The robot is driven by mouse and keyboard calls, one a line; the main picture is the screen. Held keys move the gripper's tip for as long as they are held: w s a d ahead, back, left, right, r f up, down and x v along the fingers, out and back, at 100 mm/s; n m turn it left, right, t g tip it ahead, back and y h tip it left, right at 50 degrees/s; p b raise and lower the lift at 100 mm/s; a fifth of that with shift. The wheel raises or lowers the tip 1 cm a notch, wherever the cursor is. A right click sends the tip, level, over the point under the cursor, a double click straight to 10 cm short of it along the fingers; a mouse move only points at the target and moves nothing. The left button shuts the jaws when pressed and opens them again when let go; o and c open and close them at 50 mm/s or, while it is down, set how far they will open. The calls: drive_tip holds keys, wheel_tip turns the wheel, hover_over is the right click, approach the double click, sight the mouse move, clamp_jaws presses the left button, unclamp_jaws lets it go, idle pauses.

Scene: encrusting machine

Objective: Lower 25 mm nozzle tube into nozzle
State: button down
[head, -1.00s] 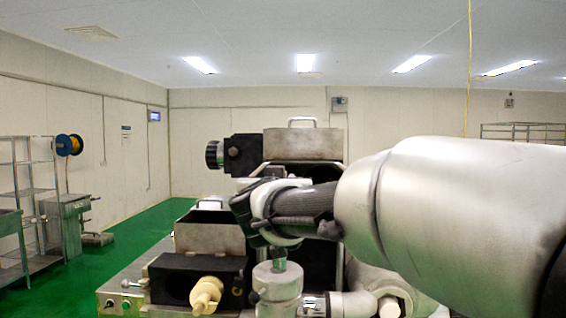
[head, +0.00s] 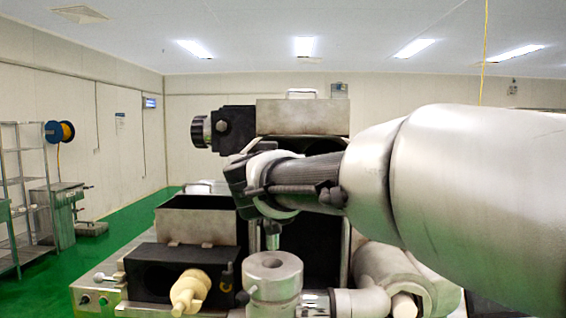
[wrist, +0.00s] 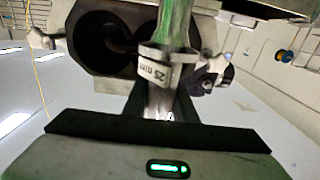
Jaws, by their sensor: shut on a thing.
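The nozzle (head: 273,285) is an upright grey metal cylinder with a round hole in its top, at the lower middle of the head view. The hole looks empty. My gripper (head: 268,212) is above and apparently behind it, shut on the nozzle tube. The tube's thin greenish-grey lower part (head: 272,236) hangs upright below the gripper. Its lower end shows at the nozzle's far rim; I cannot tell the gap. In the wrist view the tube (wrist: 178,28) is shiny, with a collar marked 25 mm. The fingertips are partly hidden there.
The machine has an open metal hopper (head: 200,222) at left and a taller metal box (head: 302,118) behind the gripper. A cream-coloured knob (head: 190,290) sticks out front left. Pipes (head: 385,275) lie right of the nozzle, below my arm.

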drive_tip(key=shift+f, duration=0.3)
drive_tip(key=shift+s+p, duration=0.15)
drive_tip(key=shift+p, duration=0.3)
drive_tip(key=shift+r+p, duration=0.2)
drive_tip(key=shift+p, duration=0.35)
drive_tip(key=shift+f, duration=0.25)
drive_tip(key=shift+f+b, duration=2.1)
drive_tip(key=shift+f, duration=0.65)
drive_tip(key=shift+f+b, duration=3.05)
drive_tip(key=shift+f, duration=1.55)
drive_tip(key=c, duration=1.4)
unclamp_jaws()
